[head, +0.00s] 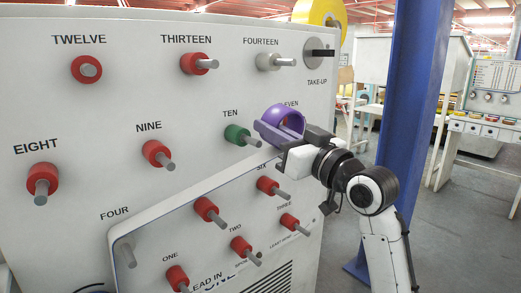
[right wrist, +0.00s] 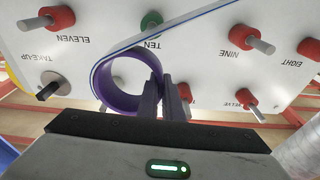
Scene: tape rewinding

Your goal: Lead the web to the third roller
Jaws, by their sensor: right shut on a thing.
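The purple web (head: 285,117) is curled in a loop beside the panel near the TEN and ELEVEN labels. My right gripper (head: 275,138) is shut on it, in front of the panel. In the right wrist view the web (right wrist: 118,93) curls beside the closed fingers (right wrist: 162,88), and a strip of it runs up out of the picture. The roller labelled THREE (head: 289,220) is red with a grey pin, low on the panel, below my gripper in the head view. The rollers TWO (head: 240,245) and ONE (head: 177,276) stand left of it. My left gripper is not in view.
The white panel (head: 110,115) carries several protruding rollers, including the green TEN roller (head: 236,134) just left of my gripper. A TAKE-UP hub (head: 317,53) is at the top right. A blue post (head: 408,105) stands behind my right arm.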

